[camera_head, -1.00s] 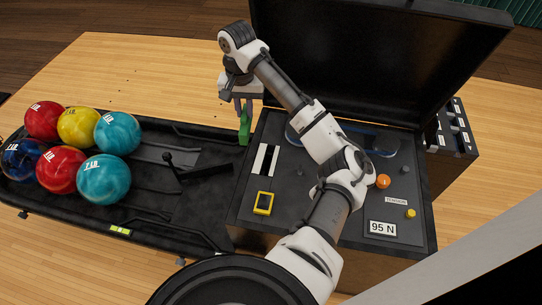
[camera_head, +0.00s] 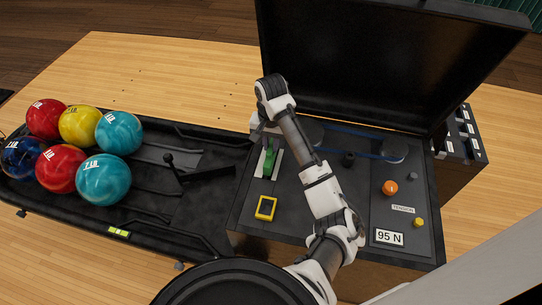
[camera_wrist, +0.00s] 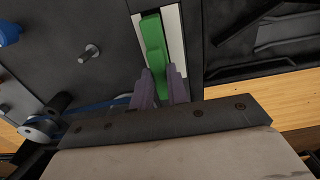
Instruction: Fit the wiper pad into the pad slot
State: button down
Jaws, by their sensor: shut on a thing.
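The green wiper pad (camera_head: 269,161) is held in my gripper (camera_head: 264,142), whose fingers are partly hidden behind my arm in the head view. In the wrist view the pad (camera_wrist: 153,42) runs between the two purple-grey fingers (camera_wrist: 159,88), which are shut on its near end. The pad slot (camera_wrist: 174,33) is a dark strip with white borders. It also shows in the head view (camera_head: 278,165). The pad lies over the slot, lengthwise along it, a white border showing on each side. I cannot tell whether it is down inside the slot or just above it.
A yellow-framed block (camera_head: 266,208) sits in front of the slot on the dark machine top (camera_head: 325,225). An orange knob (camera_head: 390,188) and a 95 N display (camera_head: 389,237) are to the right. The raised lid (camera_head: 370,70) stands behind. Several balls (camera_head: 104,180) rest in the left tray.

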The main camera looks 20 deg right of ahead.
jog(key=shift+f, duration=2.4)
jog(key=shift+f+b, duration=0.1)
jog(key=shift+b, duration=0.2)
jog(key=shift+f, duration=0.1)
jog(key=c, duration=1.4)
grip_release()
